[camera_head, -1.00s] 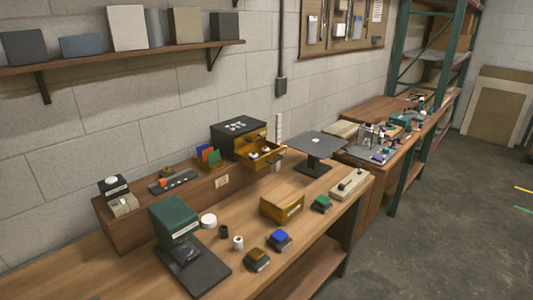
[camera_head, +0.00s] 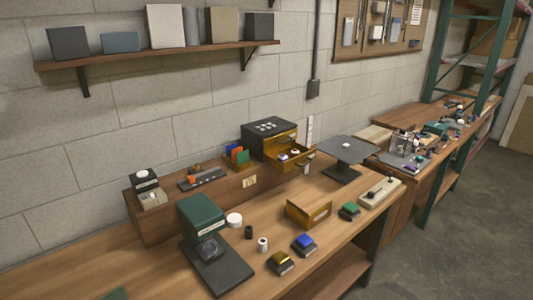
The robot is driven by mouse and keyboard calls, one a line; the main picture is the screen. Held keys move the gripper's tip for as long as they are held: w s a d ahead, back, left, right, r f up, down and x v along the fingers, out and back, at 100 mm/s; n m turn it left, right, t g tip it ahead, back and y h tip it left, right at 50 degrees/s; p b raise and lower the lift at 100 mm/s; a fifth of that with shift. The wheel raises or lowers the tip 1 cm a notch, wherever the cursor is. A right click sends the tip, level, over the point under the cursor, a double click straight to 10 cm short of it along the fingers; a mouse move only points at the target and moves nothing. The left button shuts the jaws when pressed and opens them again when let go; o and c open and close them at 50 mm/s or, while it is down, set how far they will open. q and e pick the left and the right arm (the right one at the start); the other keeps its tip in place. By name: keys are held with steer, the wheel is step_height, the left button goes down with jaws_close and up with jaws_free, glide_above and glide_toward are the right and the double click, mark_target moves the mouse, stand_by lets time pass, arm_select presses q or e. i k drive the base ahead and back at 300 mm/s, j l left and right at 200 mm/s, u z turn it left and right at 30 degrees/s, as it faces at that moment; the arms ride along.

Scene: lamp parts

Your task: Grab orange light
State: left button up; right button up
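A small dark block with an amber-orange top (camera_head: 281,259) sits on the workbench near its front edge. It looks like the orange light. Similar blocks with a blue top (camera_head: 304,241) and a green top (camera_head: 349,208) sit in a row to its right. A small bright orange piece (camera_head: 191,180) rests on a grey strip on the raised wooden shelf at the back. Neither of my grippers shows in the head view.
A green machine with a dark base (camera_head: 222,269) stands left of the amber block. A small white-topped cylinder (camera_head: 262,244) and an open orange-brown box (camera_head: 308,213) are nearby. A square platform on a stand (camera_head: 346,151) is farther back. The bench's left front is mostly clear.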

mark_target(294, 153)
steer(key=i+l+u, duration=0.25)
steer(key=l, duration=0.2)
steer(key=l+u, duration=0.2)
steer(key=l, duration=0.25)
steer(key=l+u, duration=0.25)
steer(key=l, duration=0.25)
